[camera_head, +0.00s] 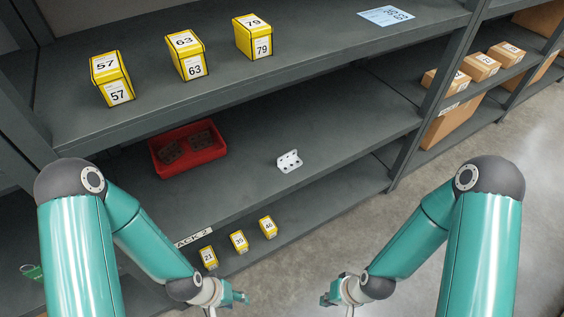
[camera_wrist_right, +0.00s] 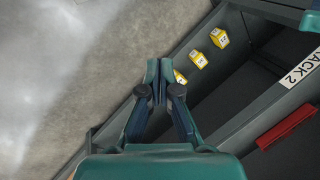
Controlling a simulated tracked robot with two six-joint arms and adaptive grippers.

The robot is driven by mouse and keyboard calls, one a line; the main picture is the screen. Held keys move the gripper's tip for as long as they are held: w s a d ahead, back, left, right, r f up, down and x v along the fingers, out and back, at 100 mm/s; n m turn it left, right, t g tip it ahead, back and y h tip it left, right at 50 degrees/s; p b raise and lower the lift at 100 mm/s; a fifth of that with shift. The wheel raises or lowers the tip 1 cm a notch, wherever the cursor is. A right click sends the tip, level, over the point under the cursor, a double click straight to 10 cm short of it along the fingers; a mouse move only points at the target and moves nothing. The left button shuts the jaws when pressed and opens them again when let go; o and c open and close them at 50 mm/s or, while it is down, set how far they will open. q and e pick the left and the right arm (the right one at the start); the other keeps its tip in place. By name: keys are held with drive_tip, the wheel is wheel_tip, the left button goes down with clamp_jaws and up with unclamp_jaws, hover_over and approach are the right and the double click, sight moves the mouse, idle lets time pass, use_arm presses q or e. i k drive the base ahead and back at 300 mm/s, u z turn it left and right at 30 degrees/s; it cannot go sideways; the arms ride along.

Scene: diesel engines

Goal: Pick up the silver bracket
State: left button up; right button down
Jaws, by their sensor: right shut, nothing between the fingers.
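The silver bracket (camera_head: 289,162) lies on the middle shelf (camera_head: 335,130), right of the red bin, with holes showing in its plates. Both of my grippers are apart from it, lower in the head view and in front of the shelves. My left gripper (camera_head: 236,298) is small at the bottom centre, and its finger gap cannot be made out. My right gripper (camera_head: 328,299) is at the lower centre right. In the right wrist view its fingers (camera_wrist_right: 160,72) are together with nothing between them. The bracket does not show in the right wrist view.
A red bin (camera_head: 164,171) with dark parts stands left of the bracket. Several yellow numbered boxes stand on the top (camera_head: 186,56) and lower shelves (camera_head: 239,241). A shelf upright (camera_head: 428,100) is to the right, with cardboard boxes (camera_head: 480,67) beyond. The shelf around the bracket is clear.

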sight(289, 161)
drive_tip(key=u, duration=0.45)
drive_tip(key=i, duration=0.4)
drive_tip(key=u, duration=0.4)
